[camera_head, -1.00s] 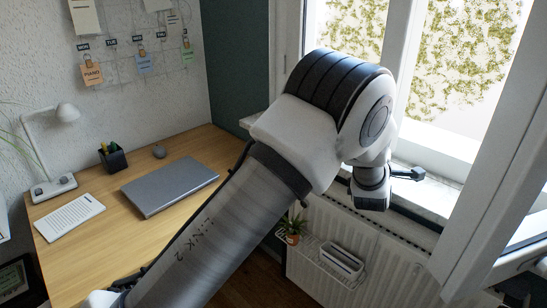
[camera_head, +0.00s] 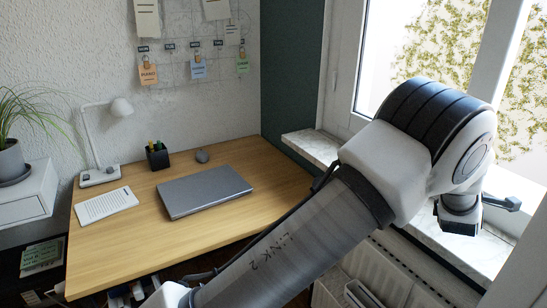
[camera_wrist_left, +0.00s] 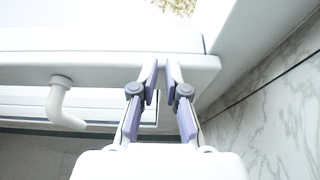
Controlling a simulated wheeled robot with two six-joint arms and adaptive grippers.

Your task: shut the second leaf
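A window stands at the right of the head view. Its white left frame (camera_head: 355,60) and upright (camera_head: 495,45) border panes with green foliage outside. A slanting white bar (camera_head: 522,262) at the lower right looks like the edge of an open leaf; I cannot tell which leaf is the second. My left arm crosses in front, its wrist over the marble sill. In the wrist view my left gripper (camera_wrist_left: 161,72) has its fingertips close together, with a narrow gap, at a white frame bar (camera_wrist_left: 110,68). Contact is unclear. A white curved handle-like part (camera_wrist_left: 62,103) is at left. My right gripper is out of view.
The marble sill (camera_head: 313,146) runs below the window, above a white radiator (camera_head: 385,262). A wooden desk (camera_head: 120,248) at left holds a closed laptop (camera_head: 205,190), a lamp (camera_head: 122,107), a pen cup (camera_head: 157,156) and a white keyboard-like pad (camera_head: 106,204).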

